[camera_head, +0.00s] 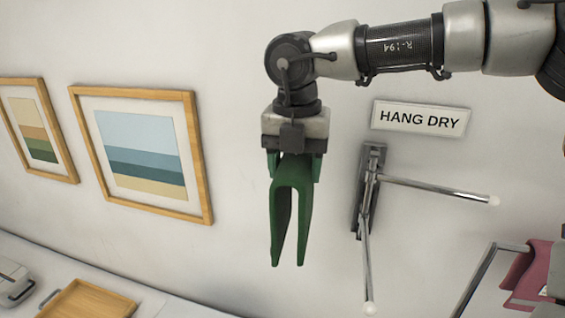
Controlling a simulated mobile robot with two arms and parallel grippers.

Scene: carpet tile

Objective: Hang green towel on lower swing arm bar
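The green towel (292,180) hangs from my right gripper (294,160) as an inverted U, with two legs pointing down. The gripper is shut on its top fold and points downward. A swing arm rack (371,185) is mounted on the wall to the right of the towel. One bar (430,189) reaches right and ends in a white tip. The other bar (367,260) reaches down in the picture, toward me, and also ends in a white tip. Both bars look bare. The towel is apart from them in the picture. My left gripper is not in view.
A "HANG DRY" sign (419,118) is on the wall above the rack. Two framed pictures (141,150) (36,130) hang at left. A wooden tray (88,301) lies on the counter below. A pink cloth (527,276) is beside a metal frame (488,267) at lower right.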

